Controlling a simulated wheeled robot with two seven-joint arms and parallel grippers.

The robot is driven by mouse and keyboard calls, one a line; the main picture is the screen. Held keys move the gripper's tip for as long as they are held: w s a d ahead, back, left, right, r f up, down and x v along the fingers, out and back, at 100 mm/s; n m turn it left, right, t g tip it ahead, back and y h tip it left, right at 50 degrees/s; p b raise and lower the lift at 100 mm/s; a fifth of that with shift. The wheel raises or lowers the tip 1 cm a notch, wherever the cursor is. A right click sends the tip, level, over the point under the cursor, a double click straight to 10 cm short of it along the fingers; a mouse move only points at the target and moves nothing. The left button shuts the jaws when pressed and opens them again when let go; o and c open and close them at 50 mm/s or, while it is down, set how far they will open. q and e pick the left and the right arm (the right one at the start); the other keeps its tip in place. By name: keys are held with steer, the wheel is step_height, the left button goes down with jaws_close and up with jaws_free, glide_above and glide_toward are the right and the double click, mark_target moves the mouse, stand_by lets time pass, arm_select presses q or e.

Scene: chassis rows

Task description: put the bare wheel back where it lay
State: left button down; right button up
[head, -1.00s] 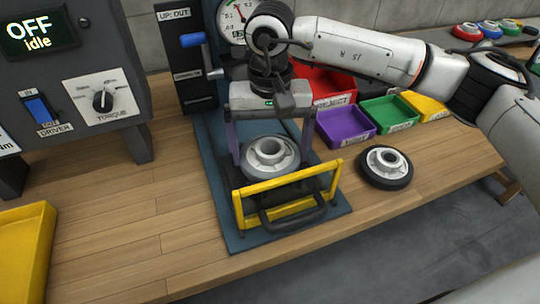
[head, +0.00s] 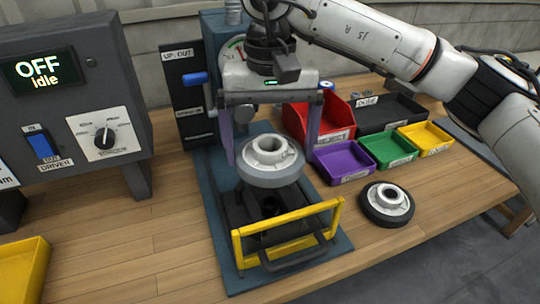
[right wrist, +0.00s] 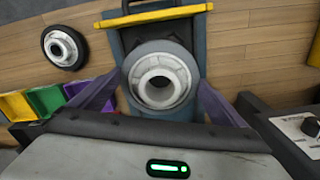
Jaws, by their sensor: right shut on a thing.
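The bare wheel (head: 268,172), a grey disc with a white hub and no black tyre, is between the purple fingers of my right gripper (head: 270,158). The gripper is shut on its rim and holds it level above the fixture's dark seat (head: 268,207), which shows below it. In the right wrist view the bare wheel (right wrist: 160,76) sits between both fingers. A second wheel with a black tyre (head: 387,205) lies flat on the bench, right of the fixture. My left gripper is not in view.
A yellow guard frame (head: 290,228) with a dark handle stands at the fixture's front. Purple (head: 342,165), green (head: 388,150), yellow (head: 425,138) and red (head: 318,122) bins stand to the right. The driver box (head: 75,115) reads OFF, idle. Bench (head: 120,255) left of the fixture is clear.

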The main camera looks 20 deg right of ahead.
steer(key=shift+r, duration=0.2)
step_height(320, 180, up, 3)
steer(key=shift+f+p, duration=0.15)
steer(key=shift+p, duration=1)
